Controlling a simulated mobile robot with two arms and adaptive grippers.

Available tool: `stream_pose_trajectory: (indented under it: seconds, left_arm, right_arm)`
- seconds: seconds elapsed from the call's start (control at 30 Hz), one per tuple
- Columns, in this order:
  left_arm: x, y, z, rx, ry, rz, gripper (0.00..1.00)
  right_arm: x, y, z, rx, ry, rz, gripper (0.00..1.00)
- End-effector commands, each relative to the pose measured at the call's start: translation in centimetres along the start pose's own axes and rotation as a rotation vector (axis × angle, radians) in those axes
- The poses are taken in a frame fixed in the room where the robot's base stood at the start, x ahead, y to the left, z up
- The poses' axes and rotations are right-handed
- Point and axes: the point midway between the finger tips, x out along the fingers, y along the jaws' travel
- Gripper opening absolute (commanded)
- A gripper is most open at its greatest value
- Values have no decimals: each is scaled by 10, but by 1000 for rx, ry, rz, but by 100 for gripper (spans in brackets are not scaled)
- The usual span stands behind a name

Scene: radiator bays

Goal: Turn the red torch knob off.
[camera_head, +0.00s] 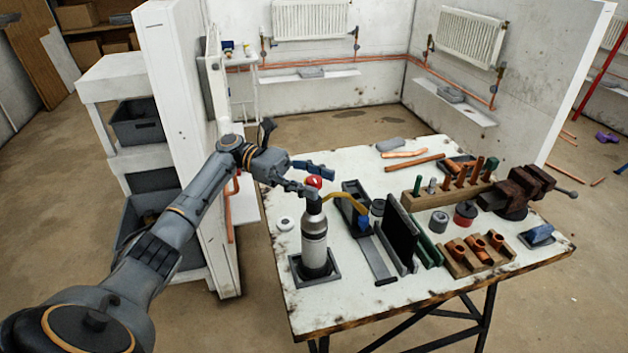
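The torch (314,245) is a grey-white cylinder with a dark top, standing upright in a dark square holder (331,277) at the near left of the workbench. Its red knob (314,181) sits on top, with a small white mark. A yellow-brown burner tube (345,199) runs off its head to the right. My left gripper (323,181) is at the knob, with one finger beyond it and one on the near side. The fingers are spread apart; whether either touches the knob cannot be told. The lower finger partly hides the torch head. My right gripper is out of view.
The workbench (300,312) also carries black and green plates, a wooden rack (446,192) of copper pieces, a fitting block (478,256) and a rusty vise (525,186). A white partition (178,120) stands close to my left arm. A white puck (286,223) lies left of the torch.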

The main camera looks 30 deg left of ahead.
Motion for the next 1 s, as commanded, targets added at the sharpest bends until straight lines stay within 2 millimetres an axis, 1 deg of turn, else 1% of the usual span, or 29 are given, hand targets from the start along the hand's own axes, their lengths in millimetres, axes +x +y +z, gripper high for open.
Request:
stream_pose_trajectory:
  seconds: [0.13, 0.2, 0.27, 0.5, 0.63, 0.8, 1.0]
  left_arm:
    - [-2, 0, 1, 1, 0, 1, 53]
    - [-7, 1, 1, 2, 0, 3, 53]
    - [-15, 1, 1, 1, 0, 3, 53]
    - [-55, 1, 1, 1, -2, 4, 53]
    - [-68, 1, 0, 0, -1, 3, 53]
    - [-75, 0, 0, 0, 0, 1, 53]
    - [-76, 0, 0, 0, 0, 0, 53]
  right_arm:
    - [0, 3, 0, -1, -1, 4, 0]
    - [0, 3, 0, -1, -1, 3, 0]
    - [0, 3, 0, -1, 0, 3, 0]
    - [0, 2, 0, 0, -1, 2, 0]
    - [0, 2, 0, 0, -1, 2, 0]
    - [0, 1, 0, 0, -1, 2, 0]
    - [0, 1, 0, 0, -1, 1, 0]
